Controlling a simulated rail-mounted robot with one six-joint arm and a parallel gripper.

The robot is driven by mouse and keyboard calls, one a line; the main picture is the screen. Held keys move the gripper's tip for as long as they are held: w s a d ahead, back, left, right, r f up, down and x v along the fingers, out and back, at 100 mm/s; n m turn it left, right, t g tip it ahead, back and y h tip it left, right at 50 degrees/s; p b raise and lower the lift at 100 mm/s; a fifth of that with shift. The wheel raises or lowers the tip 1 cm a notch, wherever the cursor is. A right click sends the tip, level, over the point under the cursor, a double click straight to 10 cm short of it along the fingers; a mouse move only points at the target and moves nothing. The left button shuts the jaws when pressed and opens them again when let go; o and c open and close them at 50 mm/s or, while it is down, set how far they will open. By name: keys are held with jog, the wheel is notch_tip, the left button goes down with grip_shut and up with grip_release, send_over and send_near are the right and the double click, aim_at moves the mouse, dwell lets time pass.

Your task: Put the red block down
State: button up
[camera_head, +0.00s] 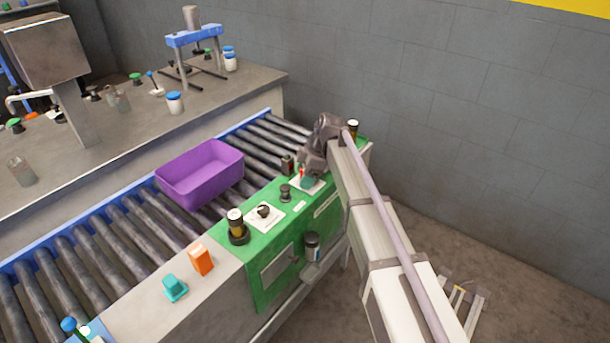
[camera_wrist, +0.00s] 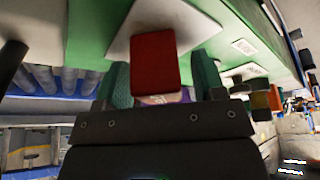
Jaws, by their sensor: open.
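The red block (camera_wrist: 155,60) is at the white plate (camera_wrist: 197,27) on the green panel in the wrist view. It lies between the two teal fingers of my gripper (camera_wrist: 162,76), with a visible gap on each side. The jaws are open. In the head view my gripper (camera_head: 308,182) is low over the plate at the far end of the green panel (camera_head: 272,250). Only a small sliver of the red block (camera_head: 303,172) shows there; my arm hides the rest.
A purple bin (camera_head: 200,175) stands on the roller conveyor. A black knob (camera_head: 285,192), a joystick on a white plate (camera_head: 264,214) and a black-and-yellow post (camera_head: 237,226) stand on the panel. An orange block (camera_head: 200,260) and a teal piece (camera_head: 174,289) lie on the grey ledge.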

jog(key=p+v, duration=1.1)
jog(key=v, duration=0.1)
jog(key=shift+r, duration=0.2)
jog(key=s+d+m+h, duration=0.1)
jog(key=s+d+m, duration=0.5)
jog(key=s, duration=0.3)
jog(key=s+d+f+m+h, duration=0.1)
jog(key=s+d+m+h, duration=0.1)
jog(key=s+d+m, duration=0.4)
jog(key=s+d+m+h, duration=0.1)
jog(key=s+d+m, duration=0.5)
jog(key=s, duration=0.6)
jog(key=shift+f+m+t+h, duration=0.15)
jog(key=shift+m+t+h, duration=0.2)
jog(key=shift+m, duration=0.75)
